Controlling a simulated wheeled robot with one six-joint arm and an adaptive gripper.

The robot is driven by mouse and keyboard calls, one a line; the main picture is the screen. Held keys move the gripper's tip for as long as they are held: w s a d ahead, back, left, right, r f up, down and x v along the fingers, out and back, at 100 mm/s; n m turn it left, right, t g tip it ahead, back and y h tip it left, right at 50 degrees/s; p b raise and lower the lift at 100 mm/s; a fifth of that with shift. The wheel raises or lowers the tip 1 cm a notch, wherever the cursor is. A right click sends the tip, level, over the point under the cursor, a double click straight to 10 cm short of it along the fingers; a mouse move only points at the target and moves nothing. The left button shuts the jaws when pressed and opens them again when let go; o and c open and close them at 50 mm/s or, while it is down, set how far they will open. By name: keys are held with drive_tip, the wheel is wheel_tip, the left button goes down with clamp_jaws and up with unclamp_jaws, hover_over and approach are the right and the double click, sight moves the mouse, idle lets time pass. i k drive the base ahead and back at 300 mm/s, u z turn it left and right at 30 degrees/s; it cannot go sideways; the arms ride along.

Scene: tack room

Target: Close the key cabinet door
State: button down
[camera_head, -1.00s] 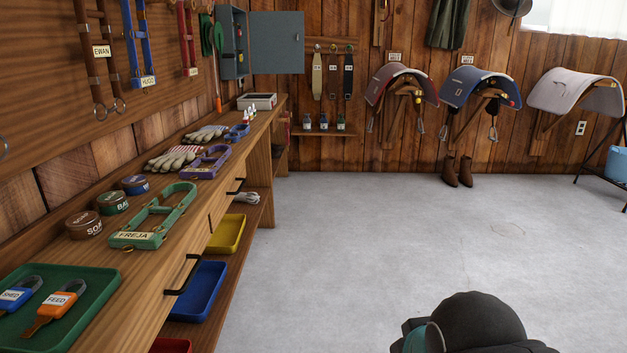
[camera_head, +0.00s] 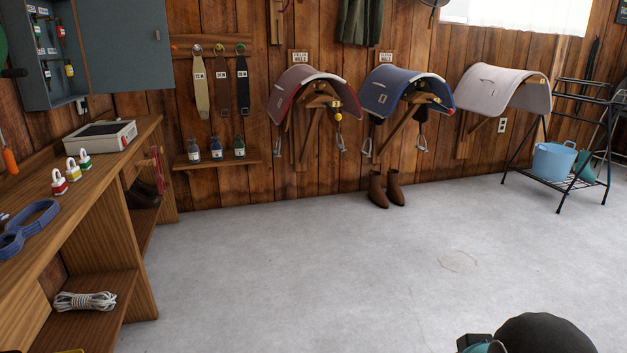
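The grey key cabinet (camera_head: 38,95) hangs on the left wall at the upper left, above the far end of the workbench. Its door (camera_head: 127,45) stands wide open, swung out to the right across the back wall. Keys with coloured tags hang inside the cabinet.
The wooden workbench (camera_head: 95,215) runs along the left, with padlocks (camera_head: 71,167) and a white box (camera_head: 100,138) below the cabinet. Saddle racks (camera_head: 310,90) line the back wall. Brown boots (camera_head: 386,188) stand beneath them. The grey floor (camera_head: 300,270) is clear ahead.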

sight(123, 52)
drive_tip(key=u, duration=0.05)
drive_tip(key=i, duration=1.9)
drive_tip(key=u, duration=0.9)
drive_tip(key=i, duration=1.6)
drive_tip(key=u, duration=1)
